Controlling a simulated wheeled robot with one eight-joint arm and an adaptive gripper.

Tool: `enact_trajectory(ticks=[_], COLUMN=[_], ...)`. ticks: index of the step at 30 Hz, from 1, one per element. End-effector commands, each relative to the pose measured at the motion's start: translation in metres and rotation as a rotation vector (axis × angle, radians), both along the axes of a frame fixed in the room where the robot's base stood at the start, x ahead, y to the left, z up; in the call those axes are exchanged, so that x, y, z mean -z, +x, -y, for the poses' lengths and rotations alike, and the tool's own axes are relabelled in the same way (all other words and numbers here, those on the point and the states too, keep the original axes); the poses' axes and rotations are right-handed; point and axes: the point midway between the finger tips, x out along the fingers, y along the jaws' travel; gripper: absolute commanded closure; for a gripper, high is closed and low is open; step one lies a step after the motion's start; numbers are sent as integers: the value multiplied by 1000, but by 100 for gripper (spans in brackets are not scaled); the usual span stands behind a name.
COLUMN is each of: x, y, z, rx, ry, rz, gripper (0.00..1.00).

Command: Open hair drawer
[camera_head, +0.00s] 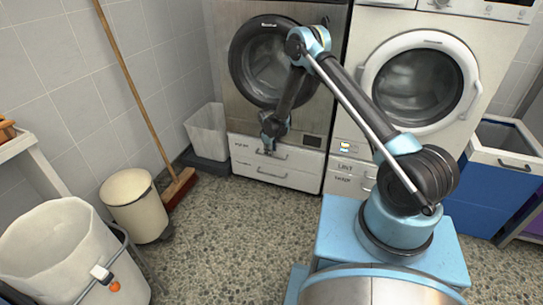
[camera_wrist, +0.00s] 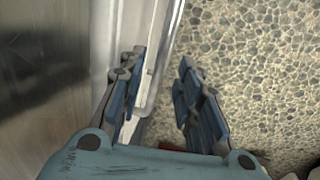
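Two white drawers sit under the left, steel-fronted washer: an upper drawer (camera_head: 305,158) and a lower drawer (camera_head: 299,179), each with a bar handle. Both look shut. Their dark labels at the left end are too small to read surely. My gripper (camera_head: 268,146) hangs in front of the upper drawer, close to its handle. In the wrist view my gripper (camera_wrist: 158,68) is open, fingers pointing down. A pale drawer edge or handle strip (camera_wrist: 158,55) shows between the fingers, nearer the left one. Contact cannot be told.
Two drawers (camera_head: 349,171) under the right white washer (camera_head: 420,85) carry labels, the upper reading LINT. A broom (camera_head: 180,188), cream bin (camera_head: 135,205), clear bin (camera_head: 208,132) and white hamper (camera_head: 62,250) stand left. A blue bin (camera_head: 492,190) stands right. The pebbled floor before the drawers is clear.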

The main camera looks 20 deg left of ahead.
Motion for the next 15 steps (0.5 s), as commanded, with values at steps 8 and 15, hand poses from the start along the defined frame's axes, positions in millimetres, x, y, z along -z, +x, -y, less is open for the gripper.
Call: enact_trajectory(ticks=[8,15], x=[25,29], y=[5,6], z=[1,1], rx=[1,0], ry=[0,0], rz=[0,0], gripper=[69,69])
